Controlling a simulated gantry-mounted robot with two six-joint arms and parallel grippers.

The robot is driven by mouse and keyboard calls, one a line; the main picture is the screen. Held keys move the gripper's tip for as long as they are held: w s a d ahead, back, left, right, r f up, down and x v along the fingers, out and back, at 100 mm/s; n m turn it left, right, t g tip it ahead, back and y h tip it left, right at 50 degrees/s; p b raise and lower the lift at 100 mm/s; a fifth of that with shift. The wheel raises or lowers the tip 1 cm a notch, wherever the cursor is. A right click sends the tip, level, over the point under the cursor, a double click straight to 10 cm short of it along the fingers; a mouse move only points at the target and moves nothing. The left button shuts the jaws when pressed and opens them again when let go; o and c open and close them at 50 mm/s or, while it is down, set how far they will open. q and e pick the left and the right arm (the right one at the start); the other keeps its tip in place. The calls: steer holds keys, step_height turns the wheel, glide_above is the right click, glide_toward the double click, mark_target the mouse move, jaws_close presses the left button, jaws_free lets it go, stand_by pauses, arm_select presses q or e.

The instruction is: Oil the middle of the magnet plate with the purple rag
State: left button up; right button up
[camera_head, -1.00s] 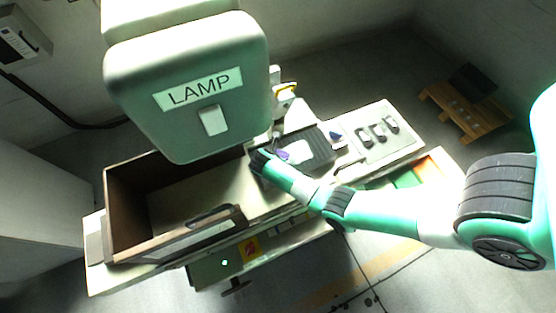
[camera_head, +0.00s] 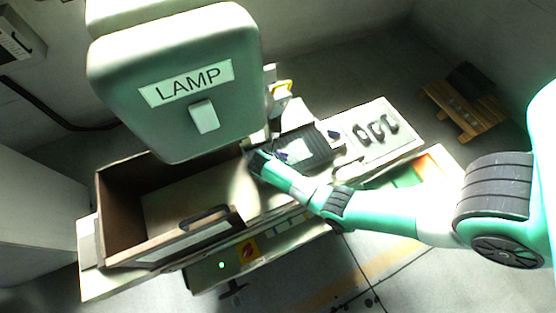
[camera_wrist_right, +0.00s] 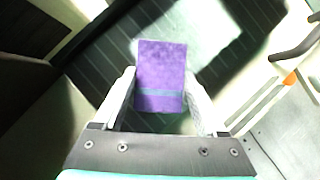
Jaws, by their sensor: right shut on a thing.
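The purple rag (camera_wrist_right: 161,72) has a blue-grey stripe and sits between the fingers of my right gripper (camera_wrist_right: 164,100) in the right wrist view. That gripper is shut on it. The dark, striped magnet plate (camera_wrist_right: 112,68) lies beneath the rag in this view, partly brightly lit. I cannot tell whether the rag touches the plate. In the head view the plate (camera_head: 318,144) is on the machine, and my right gripper (camera_head: 258,160) is at its left end. A bit of purple (camera_head: 282,156) shows beside the gripper. My left gripper is not in view.
A large lamp housing (camera_head: 180,120) hangs over the machine's left part. A brown open-topped tank (camera_head: 120,200) with a handle (camera_head: 205,218) stands left of the plate. Several dark parts lie on a pale panel (camera_head: 372,148) at right. A wooden pallet (camera_head: 450,105) lies on the floor.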

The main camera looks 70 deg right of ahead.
steer(key=r+p, duration=0.2)
steer(key=r, duration=0.1)
steer(key=shift+w+a, duration=0.2)
steer(key=shift+a, duration=0.15)
step_height(320, 180, up, 5)
steer(key=p, duration=0.5)
steer(key=shift+p, duration=0.4)
